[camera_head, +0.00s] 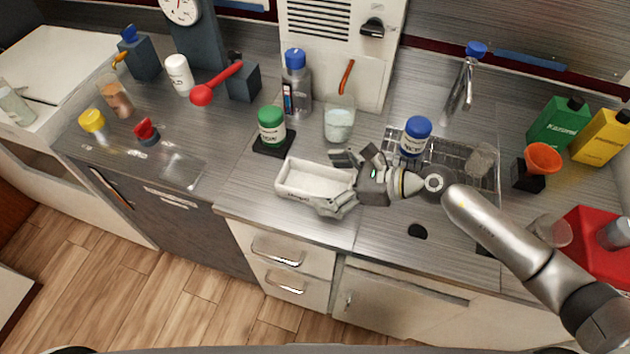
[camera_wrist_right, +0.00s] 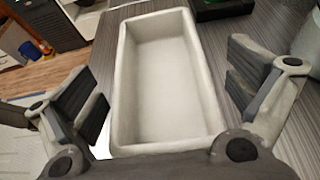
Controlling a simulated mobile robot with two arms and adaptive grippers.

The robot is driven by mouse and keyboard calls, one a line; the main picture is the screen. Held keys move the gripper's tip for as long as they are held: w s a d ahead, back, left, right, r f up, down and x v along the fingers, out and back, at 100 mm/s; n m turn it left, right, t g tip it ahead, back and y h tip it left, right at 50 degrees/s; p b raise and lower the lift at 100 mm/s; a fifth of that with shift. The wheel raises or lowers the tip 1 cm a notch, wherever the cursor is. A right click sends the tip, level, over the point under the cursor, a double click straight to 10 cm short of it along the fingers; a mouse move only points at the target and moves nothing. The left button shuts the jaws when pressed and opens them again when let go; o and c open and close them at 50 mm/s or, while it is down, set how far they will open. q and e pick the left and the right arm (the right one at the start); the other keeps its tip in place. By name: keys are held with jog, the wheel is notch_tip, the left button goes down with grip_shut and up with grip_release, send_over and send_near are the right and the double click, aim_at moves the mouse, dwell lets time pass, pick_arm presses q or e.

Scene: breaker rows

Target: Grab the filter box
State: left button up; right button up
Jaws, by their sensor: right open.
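The filter box looks to be the white, open-topped rectangular box (camera_head: 290,187) on the metal counter, near its front edge in the head view. It is empty inside. My right gripper (camera_head: 338,182) is open at the box's right end. In the right wrist view the box (camera_wrist_right: 170,85) lies between the spread fingers of my right gripper (camera_wrist_right: 165,95). Gaps show between the fingers and the box walls, and I cannot tell whether anything touches. My left gripper is not in view.
A green-capped jar (camera_head: 271,126) on a black pad stands just behind the box. A glass beaker (camera_head: 339,122) stands behind the gripper. A blue-capped jar (camera_head: 414,137) stands by the sink rack. The counter left of the box is mostly clear near a flat glass sheet (camera_head: 182,170).

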jog(key=shift+c, duration=0.4)
jog(key=shift+s, duration=0.1)
jog(key=c, duration=1)
jog(key=shift+c, duration=0.6)
